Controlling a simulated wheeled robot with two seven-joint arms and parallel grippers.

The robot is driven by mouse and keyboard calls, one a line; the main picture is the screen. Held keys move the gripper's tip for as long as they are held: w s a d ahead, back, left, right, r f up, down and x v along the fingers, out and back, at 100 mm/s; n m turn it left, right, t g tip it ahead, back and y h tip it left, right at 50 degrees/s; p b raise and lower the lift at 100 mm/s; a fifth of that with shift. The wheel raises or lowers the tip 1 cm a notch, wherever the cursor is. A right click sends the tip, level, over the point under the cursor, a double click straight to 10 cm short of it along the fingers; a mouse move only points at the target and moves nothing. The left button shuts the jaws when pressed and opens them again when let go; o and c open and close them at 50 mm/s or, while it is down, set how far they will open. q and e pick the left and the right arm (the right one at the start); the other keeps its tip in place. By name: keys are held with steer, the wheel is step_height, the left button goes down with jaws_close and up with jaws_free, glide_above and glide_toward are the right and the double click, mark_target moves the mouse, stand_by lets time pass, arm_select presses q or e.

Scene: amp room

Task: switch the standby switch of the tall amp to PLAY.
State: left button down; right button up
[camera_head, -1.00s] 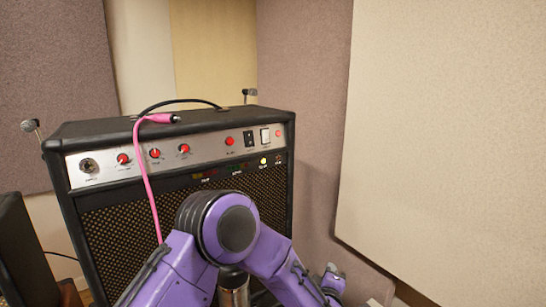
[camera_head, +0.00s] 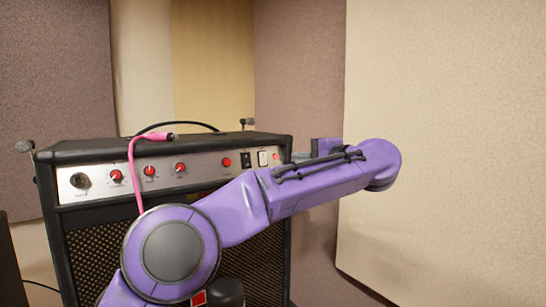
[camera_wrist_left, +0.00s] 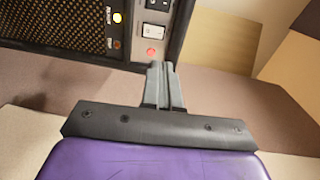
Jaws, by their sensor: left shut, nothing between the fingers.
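The tall amp (camera_head: 100,195) is black with a silver control panel and stands at the left and middle of the head view. On the panel's right part are a black rocker switch (camera_head: 246,160), a white rocker switch (camera_head: 263,158) and a red round light. The white switch also shows in the left wrist view (camera_wrist_left: 154,35); its setting and labels are too small to read. My left gripper (camera_head: 297,157) is shut and empty at the panel's right end, beside the red light. In the left wrist view its fingertips (camera_wrist_left: 161,67) are just below that light (camera_wrist_left: 151,52); contact cannot be told.
A pink cable (camera_head: 134,175) hangs over the amp's front left. Red knobs (camera_head: 150,171) line the panel. A padded wall panel (camera_head: 445,140) stands at the right.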

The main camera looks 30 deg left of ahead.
mark_target(264, 154)
arm_select(q)
steer(key=p+x, duration=0.4)
steer(key=x, duration=0.9)
steer(key=shift+a+r, duration=0.15)
steer(key=shift+w+a, duration=0.2)
steer(key=shift+a, duration=0.1)
